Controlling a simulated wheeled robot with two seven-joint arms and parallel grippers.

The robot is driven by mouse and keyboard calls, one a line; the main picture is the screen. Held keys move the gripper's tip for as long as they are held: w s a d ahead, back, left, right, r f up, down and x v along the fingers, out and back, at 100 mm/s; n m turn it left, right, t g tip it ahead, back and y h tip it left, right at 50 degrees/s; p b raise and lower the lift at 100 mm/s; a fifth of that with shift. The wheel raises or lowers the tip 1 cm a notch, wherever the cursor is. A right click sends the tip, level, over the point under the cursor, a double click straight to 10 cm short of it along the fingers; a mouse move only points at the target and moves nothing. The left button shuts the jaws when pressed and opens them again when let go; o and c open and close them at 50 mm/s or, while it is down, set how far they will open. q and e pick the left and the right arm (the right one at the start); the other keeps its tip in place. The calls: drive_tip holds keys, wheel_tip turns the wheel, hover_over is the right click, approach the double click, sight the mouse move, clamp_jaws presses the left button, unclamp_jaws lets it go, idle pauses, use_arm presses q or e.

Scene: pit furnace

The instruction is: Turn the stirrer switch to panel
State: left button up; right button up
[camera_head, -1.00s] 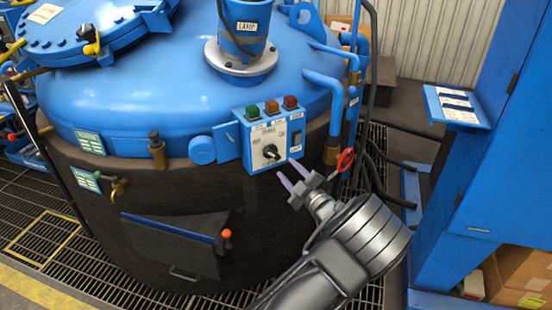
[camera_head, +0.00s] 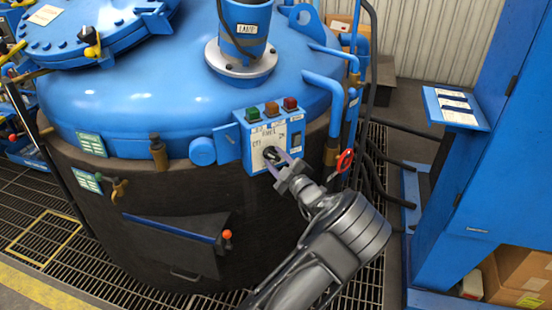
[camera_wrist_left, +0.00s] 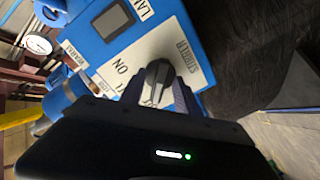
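The stirrer switch is a black rotary knob (camera_head: 271,153) on the white plate of a blue control box (camera_head: 250,160) on the vessel's side. The wrist view shows the knob (camera_wrist_left: 157,82) close up, beside the words STIRRER and ON; other lettering is partly hidden. My left gripper (camera_head: 277,157) is at the box front with its fingers apart. In the left wrist view the fingers (camera_wrist_left: 158,95) stand on either side of the knob; I cannot tell whether they touch it. The fingers cover part of the knob in the head view. My right gripper is out of view.
Green, orange and red buttons (camera_head: 271,108) top the box, and a dark rocker switch (camera_head: 296,139) is at its right. A red valve handle (camera_head: 345,160) and blue pipes are close to the right. A blue cabinet (camera_head: 500,180) stands farther right.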

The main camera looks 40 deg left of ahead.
use_arm(q)
clamp_jaws()
idle(0.4)
